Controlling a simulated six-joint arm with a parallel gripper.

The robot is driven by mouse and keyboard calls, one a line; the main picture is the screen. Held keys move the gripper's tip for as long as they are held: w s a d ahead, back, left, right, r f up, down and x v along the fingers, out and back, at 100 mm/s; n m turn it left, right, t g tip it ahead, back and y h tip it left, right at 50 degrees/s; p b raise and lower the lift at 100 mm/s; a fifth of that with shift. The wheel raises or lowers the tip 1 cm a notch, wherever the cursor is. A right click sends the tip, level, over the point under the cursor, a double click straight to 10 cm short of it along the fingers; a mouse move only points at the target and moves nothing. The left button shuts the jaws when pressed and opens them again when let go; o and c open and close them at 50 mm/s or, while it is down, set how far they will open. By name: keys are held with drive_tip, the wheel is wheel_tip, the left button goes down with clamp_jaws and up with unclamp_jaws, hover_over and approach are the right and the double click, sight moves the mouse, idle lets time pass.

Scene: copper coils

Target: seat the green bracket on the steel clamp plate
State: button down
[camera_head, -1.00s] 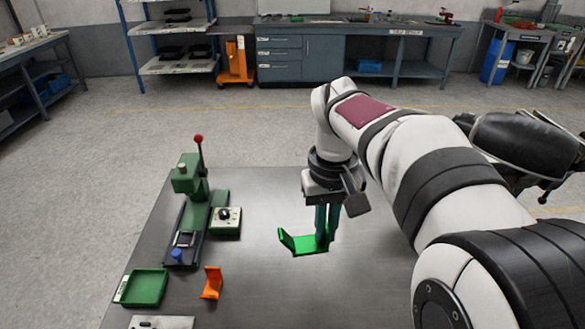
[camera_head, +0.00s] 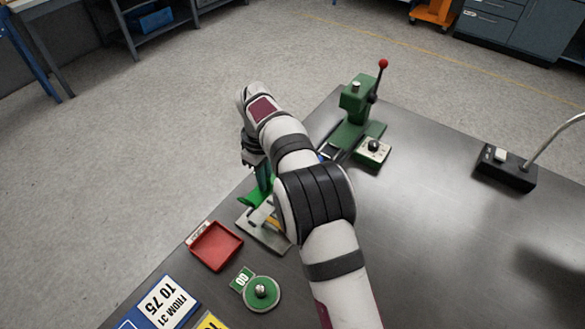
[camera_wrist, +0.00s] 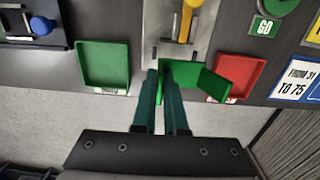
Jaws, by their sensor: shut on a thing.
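My gripper (camera_wrist: 164,72) is shut on the green bracket (camera_wrist: 215,78), whose bent arm sticks out to the right of the fingers in the wrist view. In the head view the bracket (camera_head: 253,198) hangs at the table's left edge, partly hidden by my arm. The steel clamp plate (camera_head: 256,234) lies just below it in that picture, with an orange part on it. In the wrist view the plate (camera_wrist: 158,30) is just beyond the fingertips, with the orange part (camera_wrist: 187,20) upright on it. I cannot tell whether bracket and plate touch.
A red tray (camera_head: 216,246) and a green tray (camera_wrist: 105,62) flank the plate. A green press (camera_head: 357,110) with a red-knobbed lever stands farther back. A round green knob (camera_head: 261,292) and number signs (camera_head: 165,302) lie near the front.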

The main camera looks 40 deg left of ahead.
drive_tip(key=shift+f, duration=3.05)
drive_tip(key=shift+d+f, duration=0.1)
drive_tip(key=shift+f, duration=0.05)
drive_tip(key=shift+f, duration=0.3)
drive_tip(key=shift+f, duration=0.3)
drive_tip(key=c, duration=0.9)
unclamp_jaws()
drive_tip(key=shift+r, duration=4)
